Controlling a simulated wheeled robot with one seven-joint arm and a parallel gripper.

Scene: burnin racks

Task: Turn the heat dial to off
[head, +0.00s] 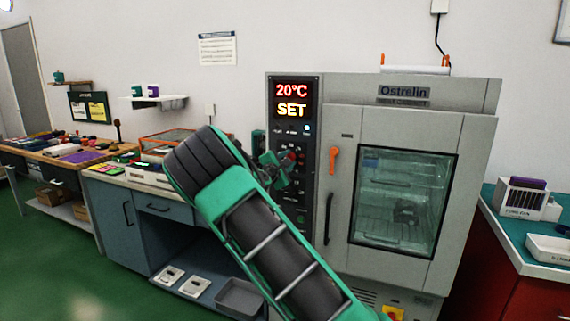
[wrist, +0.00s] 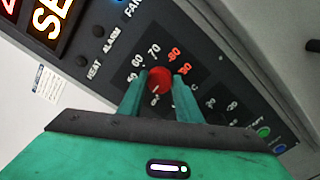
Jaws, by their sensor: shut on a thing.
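The heat dial is a red round knob (wrist: 159,79) on the dark control panel in the wrist view, ringed by printed numbers such as 60, 70 and 80. A short pale mark shows on its lower side, towards small print that I cannot read clearly. My gripper (wrist: 158,85) is shut on the knob, one green finger on each side. In the head view my gripper (head: 277,170) is at the control panel (head: 309,188), left of the oven door. The oven display (head: 291,101) reads 20°C and SET.
The oven door (head: 402,200) has an orange latch (head: 333,160) and a dark handle (head: 327,218), close right of the panel. A blue-grey bench (head: 150,230) stands to the left. A teal-topped red cabinet (head: 512,285) stands at the right.

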